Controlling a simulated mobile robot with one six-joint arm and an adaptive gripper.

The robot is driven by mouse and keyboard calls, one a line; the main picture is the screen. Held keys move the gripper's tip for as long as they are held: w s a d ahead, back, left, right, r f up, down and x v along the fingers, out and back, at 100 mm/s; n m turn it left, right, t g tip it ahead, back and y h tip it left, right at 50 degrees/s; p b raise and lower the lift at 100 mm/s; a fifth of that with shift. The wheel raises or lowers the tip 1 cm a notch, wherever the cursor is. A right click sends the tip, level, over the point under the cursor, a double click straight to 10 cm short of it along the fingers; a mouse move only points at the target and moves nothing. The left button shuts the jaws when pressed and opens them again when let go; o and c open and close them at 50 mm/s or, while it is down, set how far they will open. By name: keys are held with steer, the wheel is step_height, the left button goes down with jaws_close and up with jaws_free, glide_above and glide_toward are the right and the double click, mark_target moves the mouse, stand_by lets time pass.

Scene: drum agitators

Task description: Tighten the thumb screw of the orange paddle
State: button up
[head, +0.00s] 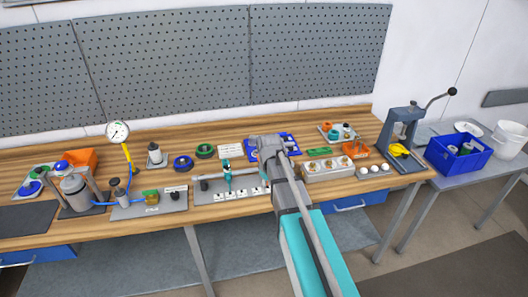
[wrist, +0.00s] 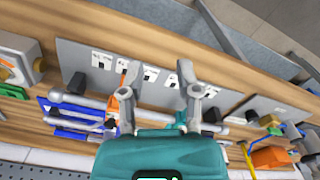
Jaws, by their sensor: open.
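In the wrist view, the orange paddle (wrist: 124,98) is an upright orange strip, partly hidden behind the left finger of my gripper (wrist: 160,74). My gripper is open, with its two grey fingers apart over a grey plate (wrist: 73,58) with white labels. A grey shaft (wrist: 85,98) runs along the plate behind the fingers. No thumb screw can be made out on the orange paddle. In the head view, my arm and gripper cover the right end of the grey plate (head: 203,197), and the orange paddle cannot be seen. A teal paddle (head: 227,180) stands on the shaft left of my gripper.
A blue tray (head: 290,140) lies close behind my gripper. A pale block with round inserts (head: 329,171) and white knobs lie to the right. A pressure gauge (head: 117,131) stands at left, and a lever press (head: 401,135) at right. The front table edge is near the plate.

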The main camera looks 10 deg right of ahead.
steer(key=w+d+r+n+p, duration=0.1)
steer(key=w+r+n+p, duration=0.2)
steer(key=w, duration=0.7)
steer(key=w+d+r+n+p, duration=0.2)
steer(key=w+r+p, duration=0.4)
steer(key=w, duration=0.3)
steer(key=shift+w+r+n, duration=0.4)
steer(key=shift+r+n, duration=0.35)
steer(key=shift+n, duration=0.05)
steer(key=shift+f, duration=0.25)
step_height(320, 180, down, 13)
steer(key=b, duration=1.3)
steer(key=shift+f+b, duration=0.2)
steer(key=shift+b, duration=0.1)
jaws_close()
